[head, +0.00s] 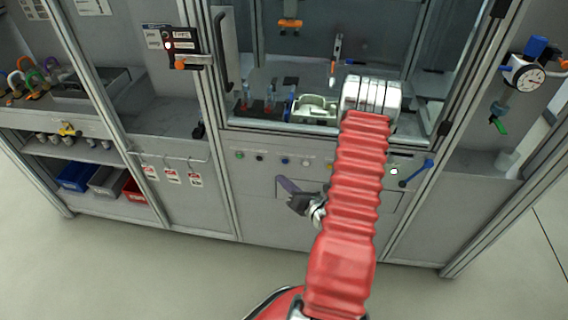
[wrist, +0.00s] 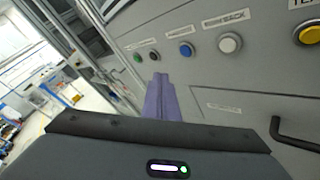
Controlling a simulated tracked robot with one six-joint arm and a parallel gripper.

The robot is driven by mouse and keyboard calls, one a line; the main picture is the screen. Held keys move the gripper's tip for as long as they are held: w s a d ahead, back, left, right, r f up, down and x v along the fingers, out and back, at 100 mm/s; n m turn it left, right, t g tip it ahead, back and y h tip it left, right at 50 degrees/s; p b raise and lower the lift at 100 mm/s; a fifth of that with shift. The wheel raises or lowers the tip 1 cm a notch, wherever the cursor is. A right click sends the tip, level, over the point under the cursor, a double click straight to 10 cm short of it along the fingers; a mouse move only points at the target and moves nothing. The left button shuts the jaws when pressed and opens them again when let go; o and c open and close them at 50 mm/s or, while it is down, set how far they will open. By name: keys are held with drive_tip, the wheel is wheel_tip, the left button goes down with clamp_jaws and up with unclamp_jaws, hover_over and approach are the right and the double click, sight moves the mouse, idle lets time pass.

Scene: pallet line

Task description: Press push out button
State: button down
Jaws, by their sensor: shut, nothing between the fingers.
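A row of push buttons sits on the grey front panel below the cabinet window. From left to right they are a green button (head: 239,155), a black button (head: 260,158), a blue button (head: 284,161), a white button (head: 306,163) and a yellow button (head: 330,167). The wrist view shows the green (wrist: 138,58), black (wrist: 154,57), blue (wrist: 186,49), white (wrist: 229,43) and yellow (wrist: 308,34) ones. Their labels are mostly unreadable; the white one's seems to end in "BACK". My gripper (head: 283,183) is shut and empty, just below the blue button. Its purple fingers (wrist: 160,98) point at the panel.
A dark handle (wrist: 293,134) sticks out at the lower right in the wrist view. A blue lever (head: 415,173) is on the panel's right. Red-and-white tags (head: 173,177) hang on hooks to the left. Floor in front of the panel is clear.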

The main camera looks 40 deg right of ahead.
drive_tip(key=shift+w+d, duration=0.7)
drive_tip(key=shift+d, duration=0.2)
drive_tip(key=shift+w+d, duration=0.7)
drive_tip(key=shift+d, duration=0.2)
drive_tip(key=shift+w+d, duration=0.1)
drive_tip(key=shift+d, duration=0.05)
idle(0.7)
drive_tip(key=shift+w+d, duration=0.15)
drive_tip(key=shift+w, duration=0.05)
drive_tip(key=shift+w+d, duration=0.25)
drive_tip(key=shift+d, duration=0.1)
idle(1.1)
drive_tip(key=shift+s+a, duration=0.55)
drive_tip(key=shift+a, duration=0.1)
idle(0.4)
drive_tip(key=shift+s+a, duration=0.75)
drive_tip(key=shift+a, duration=0.25)
drive_tip(key=shift+s+a, duration=0.75)
drive_tip(key=shift+a, duration=0.25)
